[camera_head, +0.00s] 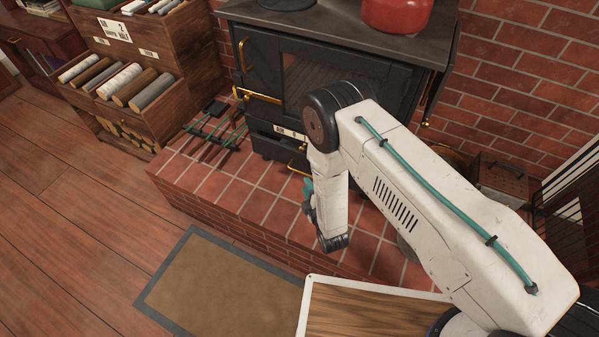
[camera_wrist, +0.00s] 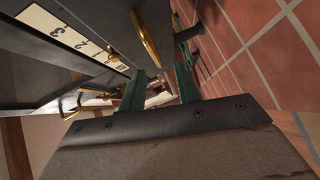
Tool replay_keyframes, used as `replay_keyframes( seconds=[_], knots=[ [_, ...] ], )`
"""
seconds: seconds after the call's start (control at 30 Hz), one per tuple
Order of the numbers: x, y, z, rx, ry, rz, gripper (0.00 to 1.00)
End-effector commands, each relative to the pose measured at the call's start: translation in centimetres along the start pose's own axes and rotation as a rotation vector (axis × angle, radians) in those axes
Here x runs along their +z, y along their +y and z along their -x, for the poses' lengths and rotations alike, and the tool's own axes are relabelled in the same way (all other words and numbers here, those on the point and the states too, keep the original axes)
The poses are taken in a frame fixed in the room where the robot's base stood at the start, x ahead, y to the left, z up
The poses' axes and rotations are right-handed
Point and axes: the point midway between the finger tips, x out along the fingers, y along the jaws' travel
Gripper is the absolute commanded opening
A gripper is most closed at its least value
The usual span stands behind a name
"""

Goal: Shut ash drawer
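The black stove (camera_head: 300,75) stands on the brick hearth. Its ash drawer (camera_head: 272,149) is low on the front, below a pale numbered plate (camera_head: 287,132), with a brass handle (camera_head: 298,169). My arm hides the drawer's right part, and I cannot tell how far it stands out. My gripper (camera_head: 307,190) is low in front of the drawer, mostly hidden by my wrist. In the wrist view its two green fingers (camera_wrist: 161,70) are apart with nothing held between them.
Fire tools (camera_head: 218,126) lie on the hearth (camera_head: 225,178) left of the stove. A red pot (camera_head: 395,12) is on the stove top. A lidded box (camera_head: 498,178) stands at right. A mat (camera_head: 220,285) covers the front floor.

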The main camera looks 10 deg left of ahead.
Motion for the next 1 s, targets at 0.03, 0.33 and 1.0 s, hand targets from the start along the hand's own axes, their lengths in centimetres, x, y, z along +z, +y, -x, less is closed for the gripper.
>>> replay_keyframes(
  seconds=[0.03, 0.33, 1.0],
  knots=[
    [-0.1, 0.4, -0.1, 0.022, 0.004, 0.018, 0.33],
    [-0.3, 0.6, -3.7, 0.028, 0.009, 0.038, 0.33],
    [-0.3, 0.7, -7.8, 0.023, 0.009, 0.038, 0.21]
  ],
)
